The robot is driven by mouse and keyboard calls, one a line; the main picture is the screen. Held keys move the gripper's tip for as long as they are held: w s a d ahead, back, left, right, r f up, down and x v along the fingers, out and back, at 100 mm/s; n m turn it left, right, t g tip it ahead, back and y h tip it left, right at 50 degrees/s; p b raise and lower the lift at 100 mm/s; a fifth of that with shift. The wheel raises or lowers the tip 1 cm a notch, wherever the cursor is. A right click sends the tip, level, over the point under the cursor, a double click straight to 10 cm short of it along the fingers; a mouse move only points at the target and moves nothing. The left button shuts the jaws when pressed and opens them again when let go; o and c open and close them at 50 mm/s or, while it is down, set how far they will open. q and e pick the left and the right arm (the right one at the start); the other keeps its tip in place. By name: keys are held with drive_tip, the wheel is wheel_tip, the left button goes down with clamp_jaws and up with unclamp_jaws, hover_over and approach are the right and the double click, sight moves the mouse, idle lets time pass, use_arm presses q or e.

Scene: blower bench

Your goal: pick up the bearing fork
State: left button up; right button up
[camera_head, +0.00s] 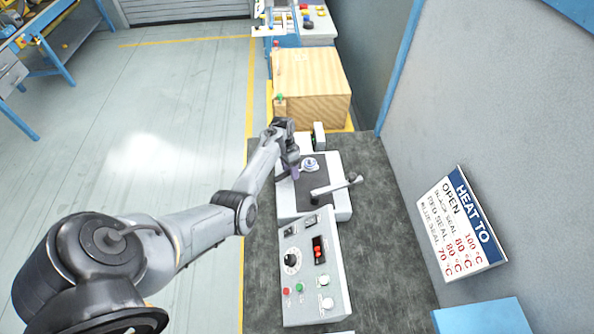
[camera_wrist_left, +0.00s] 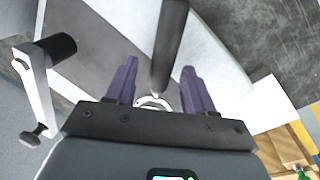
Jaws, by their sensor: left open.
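I cannot pick out the bearing fork with certainty. A pale curved piece (camera_wrist_left: 152,101) shows between my left fingers in the left wrist view, partly hidden by the gripper body. A dark grey rod (camera_wrist_left: 168,45) also lies between the fingertips in that view. My left gripper (camera_head: 294,172) is over the left side of the white machine with a dark top (camera_head: 314,172). Its purple fingers (camera_wrist_left: 160,82) are spread apart. I cannot tell whether they touch anything. A small pale round part (camera_head: 309,165) sits on the dark top just right of the gripper.
A crank lever (camera_head: 335,187) with a black knob stands on the machine; it also shows in the wrist view (camera_wrist_left: 37,90). A control panel (camera_head: 312,265) is nearer on the dark bench. A wooden crate (camera_head: 312,88) stands behind. A wall is at the right.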

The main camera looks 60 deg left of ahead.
use_arm(q)
drive_tip(key=shift+c, duration=0.3)
clamp_jaws()
drive_tip(key=shift+r, duration=0.1)
drive_tip(key=shift+r, duration=0.2)
drive_tip(key=shift+r+p, duration=0.95)
drive_tip(key=shift+p, duration=0.25)
wheel_tip(320, 180, up, 16)
drive_tip(key=p, duration=1.6)
drive_tip(key=shift+f, duration=0.15)
